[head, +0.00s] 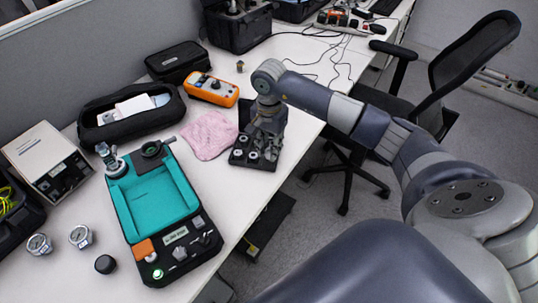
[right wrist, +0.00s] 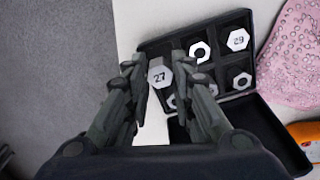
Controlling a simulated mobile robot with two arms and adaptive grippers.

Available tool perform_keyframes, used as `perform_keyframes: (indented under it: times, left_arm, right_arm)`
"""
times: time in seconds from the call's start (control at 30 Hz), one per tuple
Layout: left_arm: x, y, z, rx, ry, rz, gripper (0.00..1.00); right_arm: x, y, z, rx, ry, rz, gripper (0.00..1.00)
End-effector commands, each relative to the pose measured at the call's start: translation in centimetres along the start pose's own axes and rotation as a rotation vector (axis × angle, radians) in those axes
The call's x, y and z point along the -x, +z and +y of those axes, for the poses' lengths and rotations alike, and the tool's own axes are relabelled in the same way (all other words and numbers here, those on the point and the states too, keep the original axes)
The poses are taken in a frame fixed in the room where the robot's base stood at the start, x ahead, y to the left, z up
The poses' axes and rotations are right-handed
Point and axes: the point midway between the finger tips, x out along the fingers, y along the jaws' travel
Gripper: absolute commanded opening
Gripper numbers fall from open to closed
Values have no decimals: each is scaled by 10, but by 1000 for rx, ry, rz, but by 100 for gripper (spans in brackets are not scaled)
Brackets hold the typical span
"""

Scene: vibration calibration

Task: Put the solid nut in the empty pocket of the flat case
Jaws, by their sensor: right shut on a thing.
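The flat black case (head: 258,164) lies open on the white table in the head view, with several metal nuts in it. It also shows in the right wrist view (right wrist: 222,18), where pockets hold hex nuts, one marked 29 (right wrist: 238,39). My right gripper (head: 265,138) points down over the case. In the right wrist view my gripper (right wrist: 158,75) is shut on the solid nut (right wrist: 160,77), marked 27, held between its fingertips near the case's left edge. A pocket just beyond this nut looks dark and empty, partly hidden. My left gripper is not in view.
A pink cloth (head: 209,135) lies beside the case, with an orange meter (head: 211,89) behind it.

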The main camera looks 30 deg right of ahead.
Motion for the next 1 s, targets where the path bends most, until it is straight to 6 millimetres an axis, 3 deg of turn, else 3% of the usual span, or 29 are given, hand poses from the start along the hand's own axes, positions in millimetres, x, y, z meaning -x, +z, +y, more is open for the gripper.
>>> perform_keyframes:
  times: [0.27,0.53,1.0]
  left_arm:
    - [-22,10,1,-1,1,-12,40]
    - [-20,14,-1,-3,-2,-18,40]
    - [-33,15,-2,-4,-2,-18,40]
  right_arm:
    - [-37,-3,-3,1,-1,-3,0]
    - [-36,-3,-3,1,0,0,0]
    - [-53,-2,-1,0,7,-3,0]
